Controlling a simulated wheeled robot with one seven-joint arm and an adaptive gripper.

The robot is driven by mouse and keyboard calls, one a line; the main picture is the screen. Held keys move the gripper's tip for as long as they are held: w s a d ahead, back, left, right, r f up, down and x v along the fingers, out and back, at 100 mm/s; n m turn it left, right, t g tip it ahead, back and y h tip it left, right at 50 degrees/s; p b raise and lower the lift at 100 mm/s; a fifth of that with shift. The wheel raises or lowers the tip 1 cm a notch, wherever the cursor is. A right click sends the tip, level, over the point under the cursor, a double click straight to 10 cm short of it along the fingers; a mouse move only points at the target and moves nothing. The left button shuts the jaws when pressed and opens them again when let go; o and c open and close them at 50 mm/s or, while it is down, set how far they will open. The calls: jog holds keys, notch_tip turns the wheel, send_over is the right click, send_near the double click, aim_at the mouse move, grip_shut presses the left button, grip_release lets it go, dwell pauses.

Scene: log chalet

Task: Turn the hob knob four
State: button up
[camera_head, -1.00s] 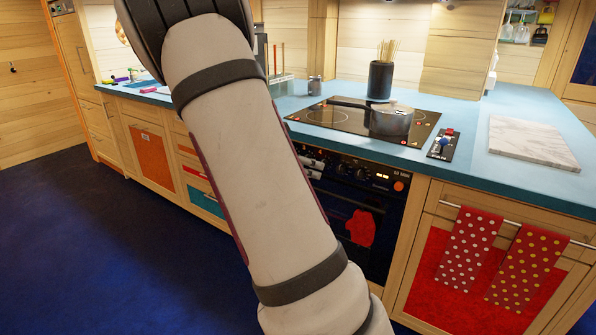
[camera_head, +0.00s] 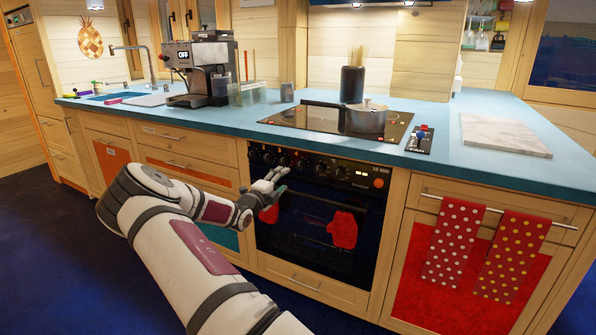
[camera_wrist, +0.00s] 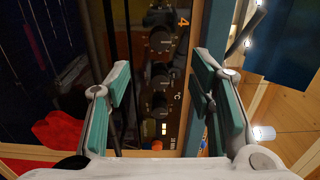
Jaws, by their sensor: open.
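The oven's black control panel (camera_head: 335,170) carries a row of dark knobs, small in the head view. In the wrist view the panel runs top to bottom between my fingers. An orange "4" is printed near the top, beside a dark round knob (camera_wrist: 160,40). More knobs lie below it, one by a "°C" mark. My gripper (camera_head: 273,180) is in front of the left half of the panel and hides part of it. In the wrist view my gripper (camera_wrist: 165,100) is open, with green-padded fingers apart and nothing between them. I cannot tell contact with any knob.
Red mitts (camera_head: 343,230) hang at the oven door (camera_head: 310,245). Above is the blue worktop (camera_head: 470,180) edge, with a pot (camera_head: 366,118) on the hob (camera_head: 320,120). Dotted towels (camera_head: 453,245) hang at right. The floor in front is clear.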

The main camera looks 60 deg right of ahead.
aim_at(299, 167)
jog(key=d+b, duration=0.1)
jog(key=d, duration=0.3)
jog(key=d+b, duration=0.1)
jog(key=d, duration=0.3)
jog(key=w+d+b, duration=0.1)
jog(key=d, duration=0.3)
jog(key=shift+d, duration=0.2)
jog(key=c, duration=1.2)
